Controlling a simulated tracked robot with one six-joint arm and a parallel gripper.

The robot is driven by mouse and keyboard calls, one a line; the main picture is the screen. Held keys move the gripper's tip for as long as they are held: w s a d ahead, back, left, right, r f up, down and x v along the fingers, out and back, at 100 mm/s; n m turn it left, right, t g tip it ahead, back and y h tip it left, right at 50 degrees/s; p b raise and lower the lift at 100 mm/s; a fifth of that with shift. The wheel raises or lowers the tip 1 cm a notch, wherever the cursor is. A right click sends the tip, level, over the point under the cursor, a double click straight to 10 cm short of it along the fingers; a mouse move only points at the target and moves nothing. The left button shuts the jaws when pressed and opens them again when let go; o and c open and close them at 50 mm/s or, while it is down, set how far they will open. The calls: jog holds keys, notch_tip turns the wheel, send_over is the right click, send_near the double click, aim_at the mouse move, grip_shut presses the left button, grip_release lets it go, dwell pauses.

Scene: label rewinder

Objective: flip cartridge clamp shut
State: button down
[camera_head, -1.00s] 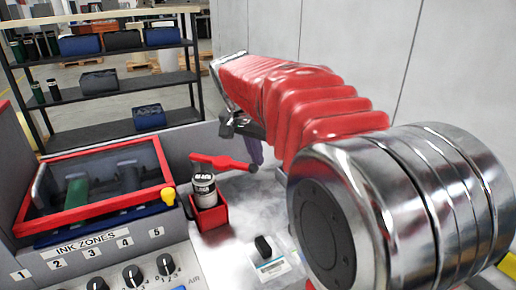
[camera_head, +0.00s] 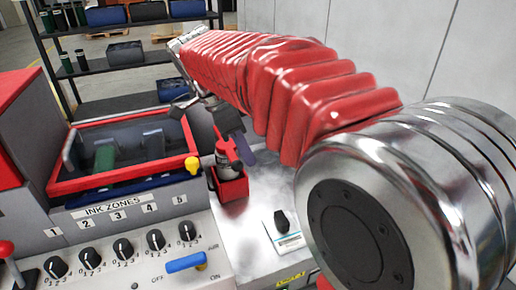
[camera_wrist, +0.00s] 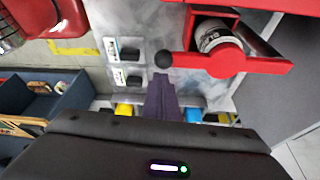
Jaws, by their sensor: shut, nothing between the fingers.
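The red cartridge clamp (camera_head: 227,147) shows partly behind my gripper. My gripper (camera_head: 249,158) is shut and empty, with purple fingers right beside the clamp. In the wrist view the fingertips (camera_wrist: 161,77) are just below the knob, and contact is unclear.
A red-framed tray (camera_head: 120,185) with a yellow knob (camera_head: 192,165) stands left of the holder. In front is a panel of black dials (camera_head: 123,248) and a blue lever (camera_head: 186,262). A small black item (camera_head: 281,221) sits on the metal top. Shelves (camera_head: 120,62) stand behind.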

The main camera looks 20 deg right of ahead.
jog(key=shift+a, duration=0.8)
jog(key=d, duration=0.4)
jog(key=v, duration=1)
jog(key=shift+s+d+r, duration=0.25)
jog(key=shift+s+r, duration=0.05)
jog(key=shift+r, duration=0.05)
